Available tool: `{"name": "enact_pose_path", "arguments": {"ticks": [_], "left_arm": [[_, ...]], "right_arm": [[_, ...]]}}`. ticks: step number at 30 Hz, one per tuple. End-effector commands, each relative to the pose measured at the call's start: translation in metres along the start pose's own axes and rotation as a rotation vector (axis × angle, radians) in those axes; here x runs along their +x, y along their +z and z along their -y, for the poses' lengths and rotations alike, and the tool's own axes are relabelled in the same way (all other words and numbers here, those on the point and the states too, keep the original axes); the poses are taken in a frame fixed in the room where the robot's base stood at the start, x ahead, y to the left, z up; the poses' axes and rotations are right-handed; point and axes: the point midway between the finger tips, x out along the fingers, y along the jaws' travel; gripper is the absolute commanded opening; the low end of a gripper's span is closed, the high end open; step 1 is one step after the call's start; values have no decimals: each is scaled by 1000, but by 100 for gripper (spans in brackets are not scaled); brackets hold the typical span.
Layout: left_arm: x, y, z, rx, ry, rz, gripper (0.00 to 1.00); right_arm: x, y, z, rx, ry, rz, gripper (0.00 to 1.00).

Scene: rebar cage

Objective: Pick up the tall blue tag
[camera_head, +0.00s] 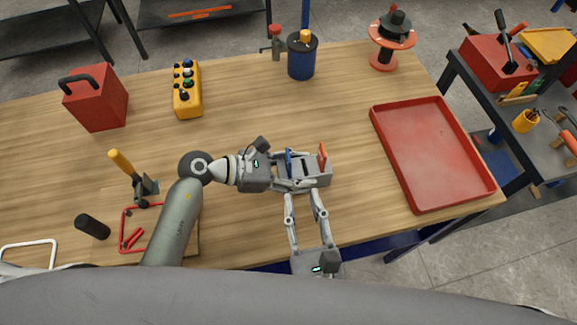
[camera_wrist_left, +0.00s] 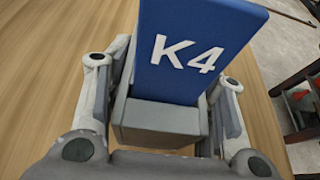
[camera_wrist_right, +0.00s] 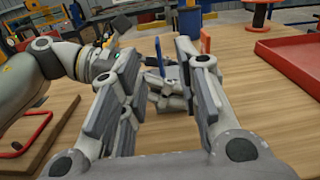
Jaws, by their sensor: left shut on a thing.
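The tall blue tag (camera_head: 289,158) stands upright in a grey block (camera_head: 318,174) near the table's front middle. In the left wrist view the tag (camera_wrist_left: 195,48) shows a white "K4" and rises from the grey block (camera_wrist_left: 160,122). My left gripper (camera_head: 296,174) comes from the left, with its fingers along both sides of the block, shut on it below the tag's face. My right gripper (camera_head: 305,203) is open and empty in front of the block. In the right wrist view the tag (camera_wrist_right: 160,56) shows beyond its parted fingers.
An orange-red tag (camera_head: 323,155) stands at the block's right end. A red tray (camera_head: 430,155) lies to the right. A blue can (camera_head: 301,60), a yellow control box (camera_head: 187,90) and a red box (camera_head: 98,100) stand farther back. Bare tabletop lies between the block and tray.

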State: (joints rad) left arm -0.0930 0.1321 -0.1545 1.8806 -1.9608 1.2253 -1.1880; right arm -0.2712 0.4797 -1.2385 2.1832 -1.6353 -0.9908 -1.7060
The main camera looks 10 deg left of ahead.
Motion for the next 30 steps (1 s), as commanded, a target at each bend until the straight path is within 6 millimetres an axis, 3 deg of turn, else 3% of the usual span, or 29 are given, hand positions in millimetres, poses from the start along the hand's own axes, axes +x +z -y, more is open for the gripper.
{"name": "enact_pose_path", "arguments": {"ticks": [4, 12, 20, 30], "left_arm": [[0, -1, 0, 0, 0, -1, 23], [0, 0, 0, 0, 0, -1, 23], [0, -1, 0, 0, 0, -1, 23], [0, -1, 0, 0, 0, -1, 23]], "right_arm": [[7, 0, -6, 47, 19, -2, 30], [52, 0, -7, 49, 19, 0, 30], [72, -1, -7, 47, 20, -2, 30], [114, -5, -5, 47, 19, -2, 30]]}}
